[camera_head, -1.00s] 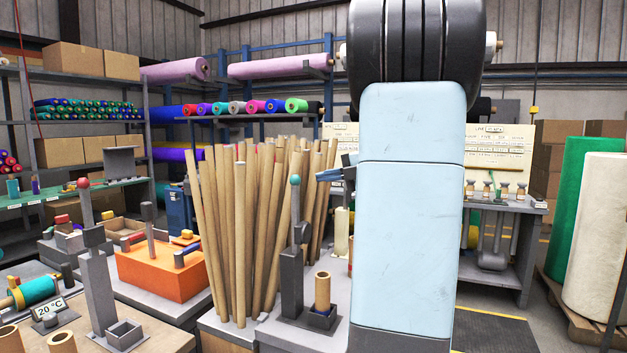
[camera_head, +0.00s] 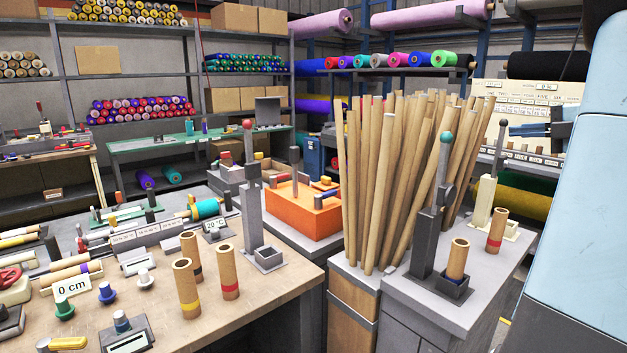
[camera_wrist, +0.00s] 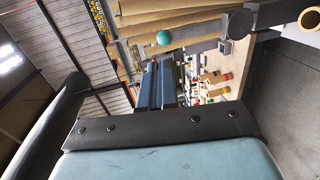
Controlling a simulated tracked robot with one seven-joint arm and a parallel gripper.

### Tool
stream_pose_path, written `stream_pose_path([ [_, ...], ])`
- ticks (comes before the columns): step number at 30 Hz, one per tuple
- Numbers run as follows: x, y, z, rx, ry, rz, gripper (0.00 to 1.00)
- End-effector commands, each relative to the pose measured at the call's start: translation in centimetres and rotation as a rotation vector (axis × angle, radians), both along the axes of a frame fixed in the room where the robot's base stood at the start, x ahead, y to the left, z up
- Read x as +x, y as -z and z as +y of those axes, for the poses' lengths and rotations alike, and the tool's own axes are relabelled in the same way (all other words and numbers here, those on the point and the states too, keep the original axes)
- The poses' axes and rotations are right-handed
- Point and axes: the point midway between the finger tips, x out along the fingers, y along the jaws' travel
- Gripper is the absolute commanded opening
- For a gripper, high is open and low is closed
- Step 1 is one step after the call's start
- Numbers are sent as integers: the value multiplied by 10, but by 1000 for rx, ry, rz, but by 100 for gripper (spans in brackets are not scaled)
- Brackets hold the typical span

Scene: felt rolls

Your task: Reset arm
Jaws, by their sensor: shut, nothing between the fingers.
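My gripper (camera_wrist: 158,72) shows in the wrist view as two dark blue-grey fingers lying together, with nothing between them. It is up in the air, apart from the bench and tubes seen beyond it.
A bundle of tall cardboard tubes (camera_head: 395,180) stands in the middle, left of my arm. A dark lever post (camera_head: 432,215) with a green knob and a short tube (camera_head: 458,258) stand by it. A wooden bench (camera_head: 270,295) with several small items is at left.

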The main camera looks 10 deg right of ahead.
Motion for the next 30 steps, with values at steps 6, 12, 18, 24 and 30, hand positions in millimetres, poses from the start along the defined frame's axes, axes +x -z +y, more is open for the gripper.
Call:
stream_pose_path([
  [6, 40, -38, 25, 66, 229, -100, 0],
  [12, 58, -66, 43, 220, 478, -148, 0],
  [18, 53, -72, 61, 423, 707, -121, 0],
  [24, 31, -51, 86, 646, 911, -8, 0],
  [30, -5, -6, 125, 859, 1088, 195, 0],
])
